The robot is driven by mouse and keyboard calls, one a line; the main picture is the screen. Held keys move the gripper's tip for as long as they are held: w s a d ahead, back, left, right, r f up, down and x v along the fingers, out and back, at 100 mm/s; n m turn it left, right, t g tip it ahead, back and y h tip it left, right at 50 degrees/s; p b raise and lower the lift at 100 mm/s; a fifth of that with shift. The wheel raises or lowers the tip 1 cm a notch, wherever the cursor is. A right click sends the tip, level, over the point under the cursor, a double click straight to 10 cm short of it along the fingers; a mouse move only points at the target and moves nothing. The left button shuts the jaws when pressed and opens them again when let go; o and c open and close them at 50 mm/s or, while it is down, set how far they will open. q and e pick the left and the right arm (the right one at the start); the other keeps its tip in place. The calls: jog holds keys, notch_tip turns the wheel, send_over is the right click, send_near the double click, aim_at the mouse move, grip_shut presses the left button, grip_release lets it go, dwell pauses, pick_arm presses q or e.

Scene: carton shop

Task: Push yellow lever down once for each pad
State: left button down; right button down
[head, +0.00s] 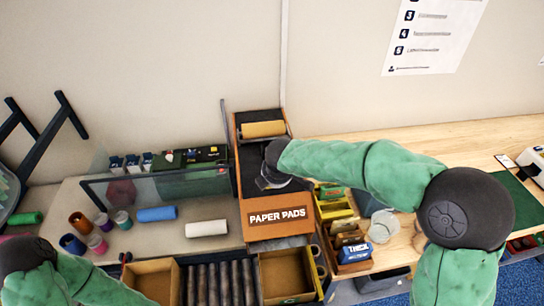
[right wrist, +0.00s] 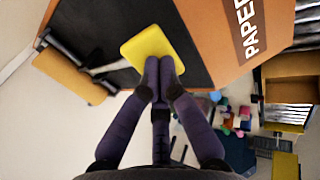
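The paper pad dispenser (head: 284,228) is an orange-brown box with a dark top, labelled "PAPER PADS". A tan paper roll (head: 263,129) lies at its back end; the roll also shows at the left of the right wrist view (right wrist: 70,78). The yellow lever (right wrist: 146,46) shows in the right wrist view as a flat yellow plate on a grey rod. My right gripper (right wrist: 159,66) has its fingers together, with the tips at the yellow plate's edge, seemingly touching it. In the head view my right wrist hides the lever. My left gripper is out of view.
Coloured rolls, including a blue one (head: 157,214) and a white one (head: 206,228), lie left of the dispenser near a clear panel. Small boxes and a clear jar (head: 383,226) stand to the right.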

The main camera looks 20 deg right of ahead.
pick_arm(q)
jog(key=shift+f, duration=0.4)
pick_arm(e)
jog(key=shift+s+a+f, duration=0.1)
jog(key=shift+s+f, duration=0.2)
jog(key=shift+f, duration=0.3)
